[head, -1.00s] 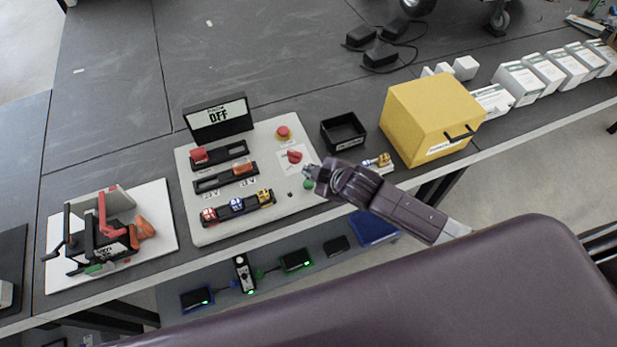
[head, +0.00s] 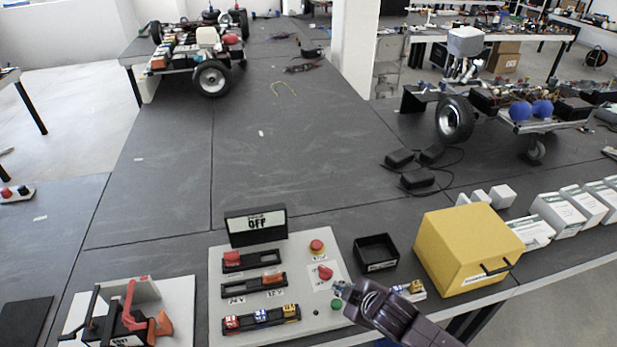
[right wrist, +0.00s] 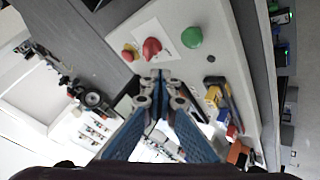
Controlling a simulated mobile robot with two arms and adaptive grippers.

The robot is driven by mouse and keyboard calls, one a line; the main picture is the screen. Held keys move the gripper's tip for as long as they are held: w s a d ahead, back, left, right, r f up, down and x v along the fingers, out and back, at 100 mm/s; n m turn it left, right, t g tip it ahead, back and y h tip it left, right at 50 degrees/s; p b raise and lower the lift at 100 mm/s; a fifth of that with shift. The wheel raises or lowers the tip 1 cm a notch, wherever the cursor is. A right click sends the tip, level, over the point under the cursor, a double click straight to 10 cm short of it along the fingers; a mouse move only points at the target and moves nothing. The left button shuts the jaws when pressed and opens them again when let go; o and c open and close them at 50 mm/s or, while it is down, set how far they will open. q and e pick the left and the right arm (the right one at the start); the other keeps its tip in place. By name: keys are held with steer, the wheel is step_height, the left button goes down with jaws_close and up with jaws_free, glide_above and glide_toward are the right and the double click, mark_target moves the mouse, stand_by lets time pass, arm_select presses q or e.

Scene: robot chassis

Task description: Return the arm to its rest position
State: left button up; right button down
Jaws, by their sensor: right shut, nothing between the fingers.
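My right gripper (head: 341,289) is shut and empty in the head view. Its arm comes in from the lower right, and the tip is over the right edge of the white control panel (head: 222,262). In the right wrist view its fingers (right wrist: 157,76) are together, pointing at the panel near a red knob (right wrist: 151,48) and a green button (right wrist: 192,37). The panel's display (head: 257,222) reads OFF. A red knob (head: 325,272) and a red emergency button (head: 317,246) are on the panel. My left gripper is not in view.
A black tray (head: 376,252) and a yellow box (head: 462,250) stand right of the panel, with white boxes (head: 569,210) beyond. A clamp fixture (head: 130,312) is at the left. Power adapters (head: 417,178) lie behind. The dark table's middle is clear.

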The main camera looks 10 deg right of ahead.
steer(key=s+d+r+m+g+h, duration=0.1)
steer(key=s+d+r+m+g, duration=0.15)
steer(key=s, duration=0.65)
steer(key=s+d+r+m+g+h, duration=0.1)
steer(key=s+m, duration=0.3)
steer(key=s, duration=0.4)
steer(key=s+d+r+m+g, duration=0.15)
steer(key=s+m, duration=0.25)
steer(key=s, duration=0.5)
step_height(320, 180, down, 34)
steer(key=s+g+b, duration=0.2)
steer(key=b, duration=0.6)
steer(key=s+d+f+b, duration=0.1)
steer(key=s+f+b, duration=0.2)
steer(key=s+f, duration=0.5)
steer(key=s+d+f+b, duration=0.2)
steer(key=s+f, duration=0.7)
steer(key=f, duration=0.6)
steer(key=shift+g+h+b, duration=0.3)
steer(key=shift+g+b, duration=0.1)
steer(key=shift+b, duration=0.35)
